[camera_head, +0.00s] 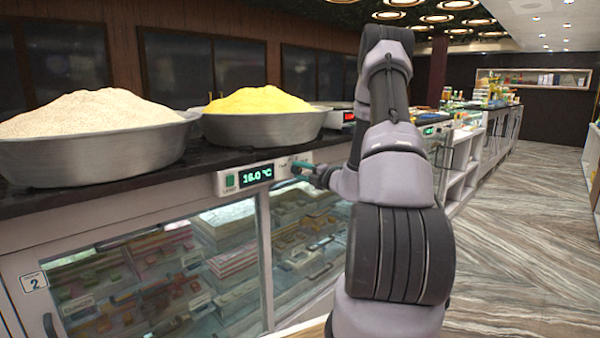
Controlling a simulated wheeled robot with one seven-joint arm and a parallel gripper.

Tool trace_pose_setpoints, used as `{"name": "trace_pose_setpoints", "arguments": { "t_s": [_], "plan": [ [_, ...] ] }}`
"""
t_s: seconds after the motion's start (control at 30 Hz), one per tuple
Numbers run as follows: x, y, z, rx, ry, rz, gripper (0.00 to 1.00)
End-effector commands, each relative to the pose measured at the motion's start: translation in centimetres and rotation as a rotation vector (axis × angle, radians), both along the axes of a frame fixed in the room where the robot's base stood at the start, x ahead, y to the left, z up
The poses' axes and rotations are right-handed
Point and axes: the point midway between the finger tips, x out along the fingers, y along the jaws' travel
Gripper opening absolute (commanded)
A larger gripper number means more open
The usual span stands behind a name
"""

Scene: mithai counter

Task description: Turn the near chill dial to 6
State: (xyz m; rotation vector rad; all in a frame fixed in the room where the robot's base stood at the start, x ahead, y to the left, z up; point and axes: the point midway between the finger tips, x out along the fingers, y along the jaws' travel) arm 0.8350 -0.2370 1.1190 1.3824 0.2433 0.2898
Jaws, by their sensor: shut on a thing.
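A pale control panel (222,186) is set on the front edge of the counter, above the glass case. Its green display (256,175) reads about 16.0 °C. My gripper (299,168) is at the right end of this panel, with its teal fingertips shut on the chill dial there. The dial is mostly hidden by the fingers, and its pointer and numbers are too small to read. My arm comes in from the lower right and hides the counter front beyond the panel.
A green light switch (230,182) sits left of the display. Two wide metal bowls, one of pale grain (95,160) and one of yellow grain (262,128), stand on the dark counter above. A glass sweets case (150,285) lies below. The floor (520,200) at right is clear.

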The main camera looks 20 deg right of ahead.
Motion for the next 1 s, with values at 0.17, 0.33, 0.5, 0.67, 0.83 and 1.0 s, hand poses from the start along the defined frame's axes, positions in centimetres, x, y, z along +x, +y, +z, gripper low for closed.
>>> {"name": "trace_pose_setpoints", "arguments": {
  "t_s": [0.17,0.33,0.5,0.67,0.83,1.0],
  "plan": [
    [-0.1,-0.1,-0.1,-0.001,0.002,-0.001,0.00],
    [0.0,-0.1,-0.1,-0.002,0.001,-0.001,0.77],
    [0.0,0.0,0.0,-0.001,0.000,-0.001,0.77],
    [-0.3,-0.2,0.0,-0.001,0.000,-0.001,0.77],
    [-2.4,-1.0,0.0,-0.002,0.002,-0.003,0.77],
    [-5.8,-2.2,-0.1,0.000,0.002,-0.004,0.77]
  ]
}}
